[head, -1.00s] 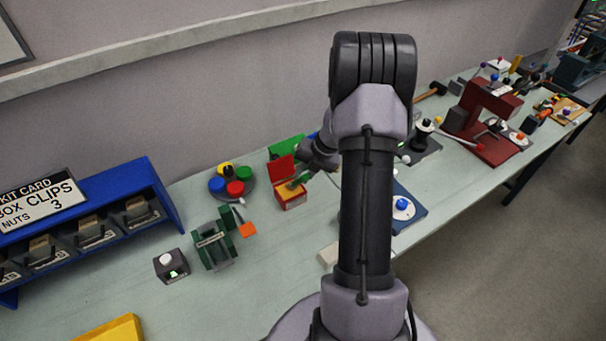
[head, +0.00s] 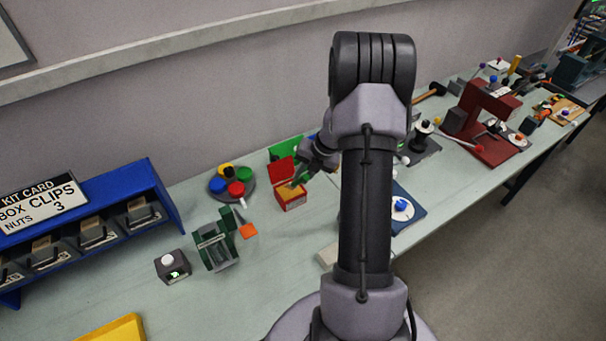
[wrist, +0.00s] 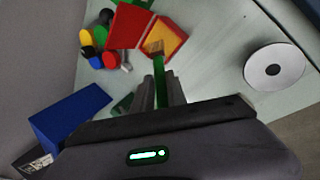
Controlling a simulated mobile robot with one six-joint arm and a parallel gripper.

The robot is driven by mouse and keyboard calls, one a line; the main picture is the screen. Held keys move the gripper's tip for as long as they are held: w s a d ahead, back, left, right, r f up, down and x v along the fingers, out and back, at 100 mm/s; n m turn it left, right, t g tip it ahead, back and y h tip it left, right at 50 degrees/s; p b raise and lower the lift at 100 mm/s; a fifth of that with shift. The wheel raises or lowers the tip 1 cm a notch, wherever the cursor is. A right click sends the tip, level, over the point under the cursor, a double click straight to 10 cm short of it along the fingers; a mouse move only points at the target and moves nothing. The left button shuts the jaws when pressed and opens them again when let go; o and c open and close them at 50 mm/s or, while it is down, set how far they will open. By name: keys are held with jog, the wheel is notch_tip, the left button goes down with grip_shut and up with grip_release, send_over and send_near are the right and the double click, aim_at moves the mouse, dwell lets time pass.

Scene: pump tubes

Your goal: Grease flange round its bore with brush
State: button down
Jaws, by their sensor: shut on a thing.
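My gripper (wrist: 159,88) is shut on the green handle of a brush (wrist: 158,68); in the head view the gripper (head: 309,160) is partly hidden by my arm. The brush's tan bristles (wrist: 153,48) point away from the jaws, over an open red tin with a yellow-orange filling (wrist: 168,42). I cannot tell whether they touch it. The tin (head: 290,203) also shows in the head view, with its red lid raised. A flat white ring with a dark centre, apparently the flange (wrist: 275,70), lies right of the tin in the wrist view.
A round dish (head: 232,197) with coloured caps and a green fixture (head: 215,249) stand left of the tin. A blue base with a white disc and blue knob (head: 401,206) is right of my arm. A red press (head: 482,120) stands farther right.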

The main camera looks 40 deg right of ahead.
notch_tip(320, 180, up, 7)
jog(key=p, duration=0.5)
jog(key=shift+f+p, duration=0.2)
jog(key=shift+p, duration=0.15)
jog(key=shift+f, duration=0.1)
jog(key=shift+s+f, duration=0.1)
